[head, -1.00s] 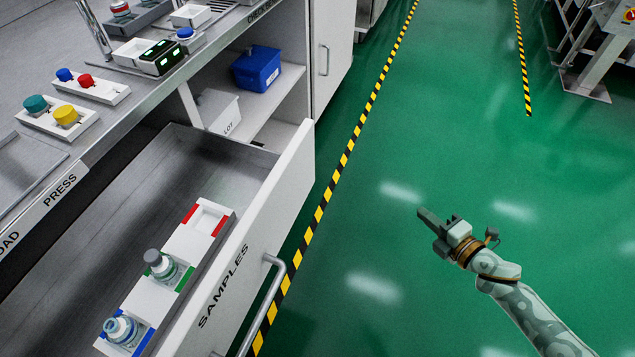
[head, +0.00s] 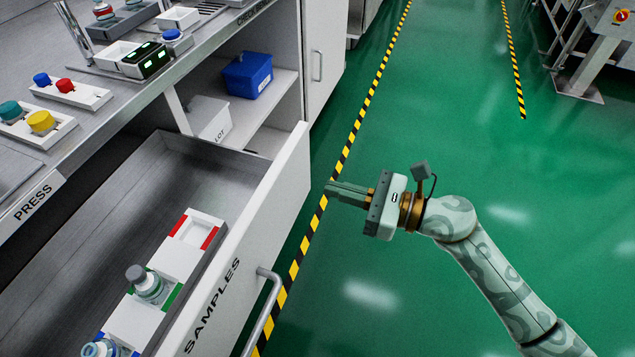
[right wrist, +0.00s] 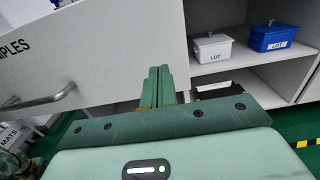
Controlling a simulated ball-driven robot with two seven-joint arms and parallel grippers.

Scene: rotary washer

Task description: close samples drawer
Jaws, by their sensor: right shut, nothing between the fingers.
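The samples drawer (head: 285,190) stands pulled out from the bench in the head view, its white front marked SAMPLES and fitted with a grey bar handle (head: 262,312). Inside it, a white tray (head: 135,318) holds bottles, one with a grey cap (head: 150,285) and one with a blue ring (head: 101,348). My right gripper (head: 330,190) is shut and empty, pointing left, to the right of the drawer's front near its far end. In the right wrist view, its fingers (right wrist: 158,86) point toward the drawer front (right wrist: 95,50), apparently without touching. My left gripper is out of view.
The bench top above carries red and blue buttons (head: 65,86) and a PRESS label. A shelf beyond the drawer holds a blue box (head: 247,74) and a white LOT box (head: 208,120). Green floor with a yellow-black stripe (head: 350,140) lies open to the right.

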